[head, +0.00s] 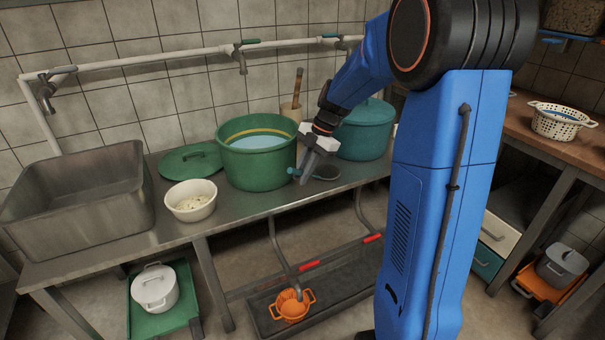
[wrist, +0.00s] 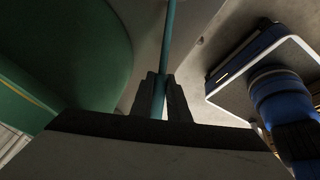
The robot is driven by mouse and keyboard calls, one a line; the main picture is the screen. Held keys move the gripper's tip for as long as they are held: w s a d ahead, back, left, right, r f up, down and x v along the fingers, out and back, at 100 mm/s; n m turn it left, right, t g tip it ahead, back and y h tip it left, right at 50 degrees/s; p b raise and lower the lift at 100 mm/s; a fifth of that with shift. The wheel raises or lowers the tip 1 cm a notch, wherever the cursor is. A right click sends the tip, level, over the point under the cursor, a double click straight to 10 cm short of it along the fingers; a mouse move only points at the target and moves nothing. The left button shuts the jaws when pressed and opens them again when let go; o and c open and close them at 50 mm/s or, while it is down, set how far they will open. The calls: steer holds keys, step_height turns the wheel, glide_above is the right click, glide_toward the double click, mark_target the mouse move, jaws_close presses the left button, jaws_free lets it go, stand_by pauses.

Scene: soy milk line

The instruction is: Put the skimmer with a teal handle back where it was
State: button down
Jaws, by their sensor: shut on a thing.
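My gripper (head: 304,177) is shut on the teal handle of the skimmer, just in front of the right side of the green pot (head: 246,165). The handle's end (head: 293,171) shows left of the fingers. A dark round part, seemingly the skimmer's head (head: 327,173), shows to the right, low over the steel counter. I cannot tell whether it touches the counter. In the wrist view the teal handle (wrist: 167,40) runs between the two dark fingers (wrist: 160,98). The green pot (wrist: 70,50) fills the left of that view.
The green pot is open with pale liquid inside. A teal lidded pot (head: 364,138) stands right, partly behind my arm. A green lid (head: 190,158), a white bowl (head: 191,201) and a steel sink (head: 75,205) are left. A pipe with taps (head: 200,51) runs along the wall.

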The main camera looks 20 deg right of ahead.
steer(key=c, duration=1.7)
jaws_free()
steer(key=v, duration=1.2)
steer(key=s+a+m+t+h, duration=0.1)
steer(key=s+a+m, duration=0.15)
steer(key=s, duration=0.25)
steer(key=s+a+r+m+h, duration=0.1)
steer(key=s+a+m, duration=0.1)
steer(key=s+m, duration=0.3)
steer(key=s+a+m+t+h, duration=0.1)
steer(key=s+a+m, duration=0.2)
steer(key=s, duration=0.3)
steer(key=shift+s+a+f+m+t+h, duration=0.35)
steer(key=shift+s+f+m, duration=0.65)
steer(key=shift+s+m, duration=1.25)
steer(key=shift+s+a+f+m+t+h, duration=0.2)
steer(key=shift+s+f+m+t, duration=0.25)
steer(key=shift+s+f+m, duration=1.65)
steer(key=shift+s+a+r+m+t+h, duration=0.1)
steer(key=shift+s+a+m+t+h, duration=0.25)
steer(key=shift+s+m, duration=2)
steer(key=shift+s+n, duration=1)
steer(key=shift+n, duration=0.05)
